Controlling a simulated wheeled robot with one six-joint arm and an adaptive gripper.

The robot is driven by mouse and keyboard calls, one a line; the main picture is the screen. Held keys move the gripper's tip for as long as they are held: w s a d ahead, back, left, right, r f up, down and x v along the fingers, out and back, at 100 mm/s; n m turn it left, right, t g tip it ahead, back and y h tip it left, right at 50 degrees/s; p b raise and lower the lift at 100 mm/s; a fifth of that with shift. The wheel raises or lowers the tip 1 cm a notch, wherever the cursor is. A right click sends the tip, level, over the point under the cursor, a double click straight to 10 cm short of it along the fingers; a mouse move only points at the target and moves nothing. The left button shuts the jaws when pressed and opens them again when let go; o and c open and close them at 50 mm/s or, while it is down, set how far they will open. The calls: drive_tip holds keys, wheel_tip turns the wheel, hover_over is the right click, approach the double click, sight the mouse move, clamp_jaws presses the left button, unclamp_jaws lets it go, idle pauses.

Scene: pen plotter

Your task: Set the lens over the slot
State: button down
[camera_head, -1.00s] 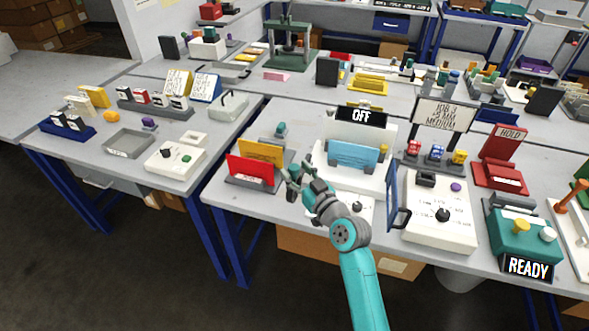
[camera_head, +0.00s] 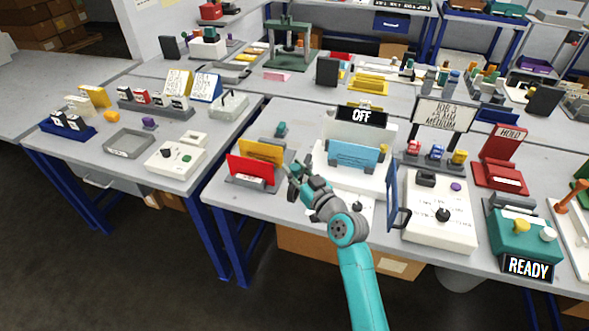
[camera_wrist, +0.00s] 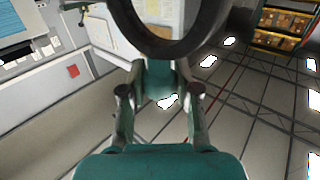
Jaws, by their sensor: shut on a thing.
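My gripper (camera_head: 294,182) is in front of the white plotter (camera_head: 385,145), just right of the red and yellow plates. In the wrist view my gripper (camera_wrist: 160,75) is shut on the lens. The lens shows as a thick dark ring (camera_wrist: 170,48) beyond the fingertips, cut off by the top edge. The lens is too small to make out in the head view. The plotter has a light blue panel (camera_head: 354,155) and an OFF sign. I cannot make out a slot clearly; my arm hides part of the plotter's front.
A red plate (camera_head: 250,169) and a yellow plate (camera_head: 262,150) stand in a holder left of my gripper. A blue-framed flap (camera_head: 393,193) stands right of my arm, beside a white control box (camera_head: 440,225).

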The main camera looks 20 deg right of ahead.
drive_tip(key=shift+s+d+n+g+y, duration=0.3)
drive_tip(key=shift+d+n+y, duration=0.2)
drive_tip(key=shift+y, duration=0.25)
drive_tip(key=shift+s+d+n+g+y, duration=0.25)
drive_tip(key=shift+d+n+y, duration=0.3)
drive_tip(key=shift+y, duration=0.15)
drive_tip(key=shift+s+d+n+g+y, duration=0.3)
drive_tip(key=shift+d+n+y, duration=0.2)
drive_tip(key=shift+y, duration=0.25)
drive_tip(key=c, duration=0.8)
unclamp_jaws()
drive_tip(key=v, duration=1.2)
